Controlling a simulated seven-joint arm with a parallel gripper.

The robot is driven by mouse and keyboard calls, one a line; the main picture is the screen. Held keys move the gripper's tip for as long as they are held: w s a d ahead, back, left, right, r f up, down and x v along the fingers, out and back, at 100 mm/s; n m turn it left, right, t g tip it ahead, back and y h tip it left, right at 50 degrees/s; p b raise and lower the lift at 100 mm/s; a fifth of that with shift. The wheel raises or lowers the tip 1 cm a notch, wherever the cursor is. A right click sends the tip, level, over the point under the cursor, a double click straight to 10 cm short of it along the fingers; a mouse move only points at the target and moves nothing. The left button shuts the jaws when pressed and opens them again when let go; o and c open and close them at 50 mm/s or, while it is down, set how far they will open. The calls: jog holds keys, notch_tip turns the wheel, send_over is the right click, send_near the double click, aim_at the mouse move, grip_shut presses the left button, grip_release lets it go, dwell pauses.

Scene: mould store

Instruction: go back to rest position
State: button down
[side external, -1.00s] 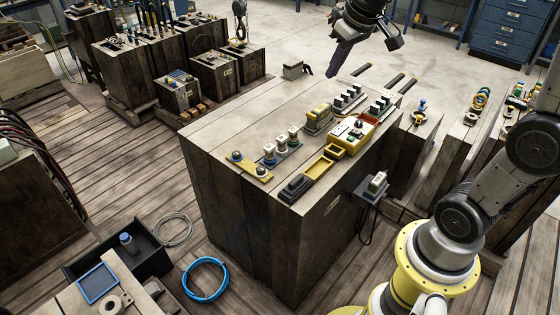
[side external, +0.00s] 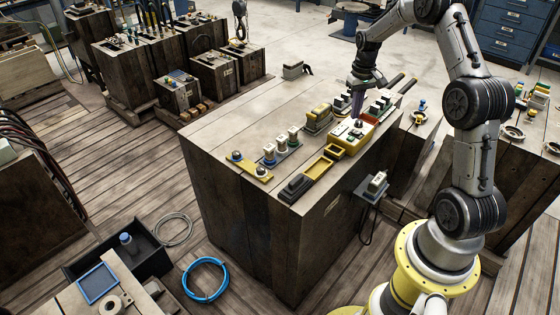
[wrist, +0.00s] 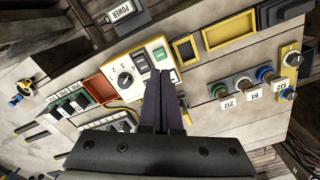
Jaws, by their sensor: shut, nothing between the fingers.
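My gripper (side external: 355,114) is over the right part of the wooden bench top in the side view, pointing down above the yellow control box. In the wrist view my gripper (wrist: 160,75) shows two dark fingers lying together with nothing between them. I cannot tell how far above the box the fingertips are. The control box also shows in the side view (side external: 343,146).
The wooden bench (side external: 225,125) bears a yellow empty frame (side external: 319,168), a dark block (side external: 296,187), several labelled plugs and rows of switches. A power box (side external: 371,187) hangs on its side. A blue hose (side external: 205,279) lies on the floor.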

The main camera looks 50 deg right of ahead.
aim_at(351, 138)
jog(key=shift+f, duration=3.15)
jog(key=shift+f, duration=0.9)
jog(key=shift+r, duration=3.55)
